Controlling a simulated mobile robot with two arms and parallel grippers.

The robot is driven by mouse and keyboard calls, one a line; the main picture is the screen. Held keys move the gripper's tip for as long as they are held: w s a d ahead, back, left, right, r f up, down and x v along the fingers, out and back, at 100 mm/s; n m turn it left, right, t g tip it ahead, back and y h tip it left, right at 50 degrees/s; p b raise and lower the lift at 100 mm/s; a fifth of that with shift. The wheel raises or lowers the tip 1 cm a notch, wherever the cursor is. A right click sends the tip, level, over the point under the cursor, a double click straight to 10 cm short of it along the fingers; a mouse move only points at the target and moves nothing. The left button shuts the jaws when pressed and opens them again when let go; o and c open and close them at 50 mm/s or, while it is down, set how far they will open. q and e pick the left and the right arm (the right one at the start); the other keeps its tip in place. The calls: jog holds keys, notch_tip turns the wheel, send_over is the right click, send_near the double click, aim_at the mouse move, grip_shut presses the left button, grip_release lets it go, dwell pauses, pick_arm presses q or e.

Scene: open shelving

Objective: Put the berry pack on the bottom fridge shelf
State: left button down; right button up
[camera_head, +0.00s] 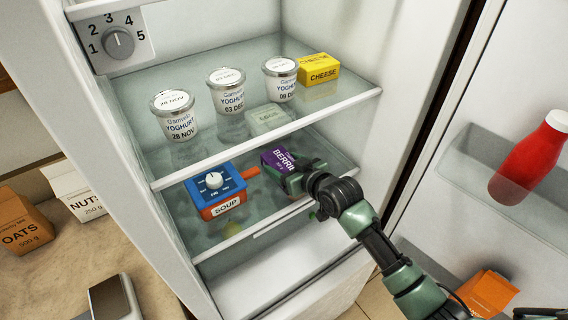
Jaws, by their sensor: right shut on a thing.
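The purple berry pack (274,159) is in the fridge, over the right part of the lower glass shelf (269,202). My right gripper (292,178) reaches in from the lower right and is shut on the pack. The gripper and wrist hide part of the pack, and I cannot tell whether its underside touches the shelf. My left gripper is not in view.
A blue and red soup box (216,192) stands left on the lower shelf, with an orange item (252,173) near it. Three yoghurt pots (175,117) and a yellow cheese box (319,69) stand on the upper shelf (213,155). The open door holds a red bottle (528,160).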

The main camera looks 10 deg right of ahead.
jog(key=o, duration=1.7)
jog(key=shift+f, duration=0.1)
jog(key=shift+o, duration=0.2)
jog(key=b+v, duration=0.1)
jog(key=v, duration=1.1)
